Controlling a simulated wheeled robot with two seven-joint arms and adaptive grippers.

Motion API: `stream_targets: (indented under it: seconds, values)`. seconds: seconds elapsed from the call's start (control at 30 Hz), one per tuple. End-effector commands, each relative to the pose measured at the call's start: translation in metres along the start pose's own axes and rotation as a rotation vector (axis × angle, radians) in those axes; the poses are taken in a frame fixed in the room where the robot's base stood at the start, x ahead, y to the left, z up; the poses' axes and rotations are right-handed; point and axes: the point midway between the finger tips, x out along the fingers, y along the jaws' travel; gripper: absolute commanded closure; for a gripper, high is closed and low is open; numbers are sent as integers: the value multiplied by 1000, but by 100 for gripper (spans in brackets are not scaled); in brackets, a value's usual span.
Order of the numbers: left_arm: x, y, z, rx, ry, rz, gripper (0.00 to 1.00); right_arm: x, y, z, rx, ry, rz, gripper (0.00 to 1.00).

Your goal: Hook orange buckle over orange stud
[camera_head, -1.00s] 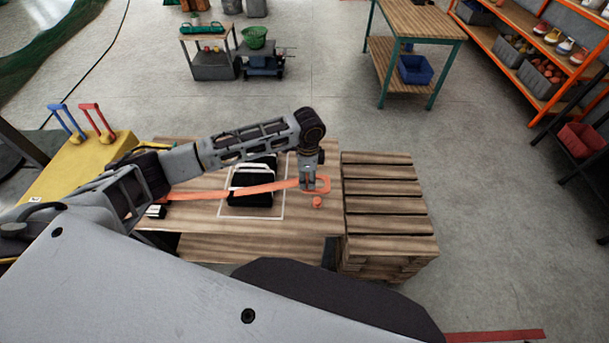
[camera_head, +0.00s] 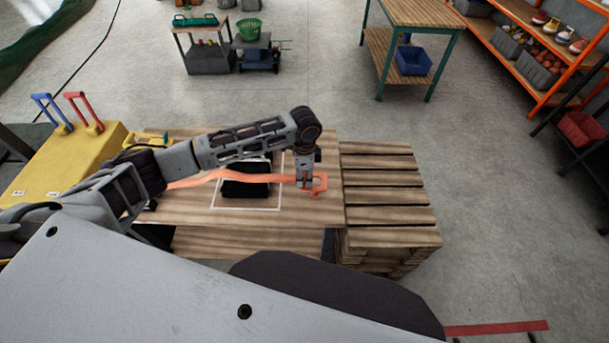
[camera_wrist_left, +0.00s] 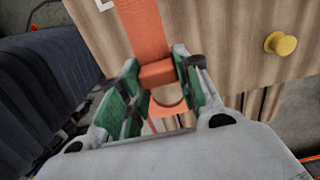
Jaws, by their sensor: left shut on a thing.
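The orange buckle (camera_head: 321,183) is a flat loop at the right end of a long orange strap (camera_head: 243,178) that runs over the wooden table. My left gripper (camera_head: 305,185) is shut on the buckle's strap end, low near the table's right edge. In the left wrist view the green-padded fingers (camera_wrist_left: 157,72) hold the orange buckle bar (camera_wrist_left: 157,72), with the open loop beyond it. I cannot make out the orange stud separately; the buckle and fingers are where it would be hidden. Whether the loop is around it cannot be told. My right gripper is not in view.
A black block (camera_head: 246,187) stands on the table inside a white outline, under the strap. A yellow knob (camera_wrist_left: 281,43) stands on wood in the left wrist view. A slatted pallet stack (camera_head: 388,200) adjoins the table's right side. A yellow box (camera_head: 60,160) stands left.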

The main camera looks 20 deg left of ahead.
Motion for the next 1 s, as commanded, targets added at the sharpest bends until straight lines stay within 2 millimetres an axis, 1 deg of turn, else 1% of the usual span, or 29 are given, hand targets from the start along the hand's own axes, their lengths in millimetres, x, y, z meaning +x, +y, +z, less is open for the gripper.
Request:
stream_targets:
  seconds: [0.03, 0.27, 0.8, 1.0]
  values:
    - [5, 0, 0, 0, 0, -1, 94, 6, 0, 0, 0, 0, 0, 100]
    - [18, 0, 0, 0, 1, 0, 94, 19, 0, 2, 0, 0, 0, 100]
    - [57, 0, 0, -1, 0, 0, 94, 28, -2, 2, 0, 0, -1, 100]
    - [67, 0, 0, -1, 1, 1, 94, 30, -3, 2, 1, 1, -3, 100]
